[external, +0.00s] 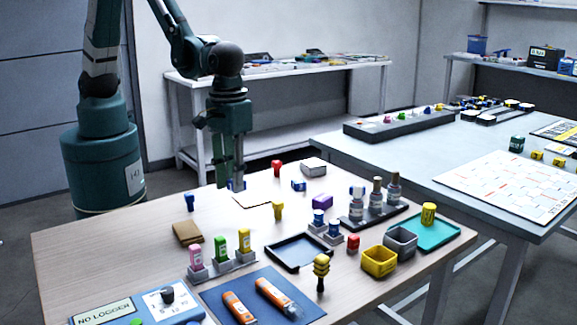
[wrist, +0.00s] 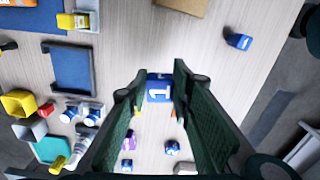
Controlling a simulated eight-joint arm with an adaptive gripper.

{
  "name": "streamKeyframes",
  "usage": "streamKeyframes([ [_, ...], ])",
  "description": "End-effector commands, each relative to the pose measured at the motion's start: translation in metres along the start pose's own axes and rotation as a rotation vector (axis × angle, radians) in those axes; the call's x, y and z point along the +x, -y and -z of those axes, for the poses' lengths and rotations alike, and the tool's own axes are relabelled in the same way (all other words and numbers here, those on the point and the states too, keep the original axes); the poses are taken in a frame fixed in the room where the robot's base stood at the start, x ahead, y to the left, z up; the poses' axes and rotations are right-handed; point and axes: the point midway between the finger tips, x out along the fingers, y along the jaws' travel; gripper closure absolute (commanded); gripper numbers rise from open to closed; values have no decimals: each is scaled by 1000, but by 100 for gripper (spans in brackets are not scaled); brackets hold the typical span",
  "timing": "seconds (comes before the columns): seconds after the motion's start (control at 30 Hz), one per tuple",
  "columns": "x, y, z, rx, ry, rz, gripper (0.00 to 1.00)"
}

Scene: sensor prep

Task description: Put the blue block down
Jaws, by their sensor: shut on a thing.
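My gripper (external: 229,184) hangs over the back part of the wooden table. In the wrist view my gripper (wrist: 158,84) has its two fingers closed on a blue block (wrist: 158,93) with a white "1" on its face. In the external view only a bit of the blue block (external: 238,186) shows by the fingertips; the fingers hide most of it. I cannot tell whether its underside touches the table (external: 130,220).
A small blue piece (external: 190,202) stands to the left, and another blue piece (external: 298,186) lies to the right. A yellow piece (external: 277,210) and a red piece (external: 277,168) are near. A dark tray (external: 275,258) sits in front. Bare wood lies left of my gripper.

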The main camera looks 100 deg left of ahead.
Motion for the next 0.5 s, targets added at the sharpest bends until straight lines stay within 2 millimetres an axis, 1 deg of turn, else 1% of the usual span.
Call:
streamKeyframes([
  [0.33, 0, 1, -3, 3, 0, 0, 87],
  [0.5, -3, 4, -18, 17, 0, 0, 87],
])
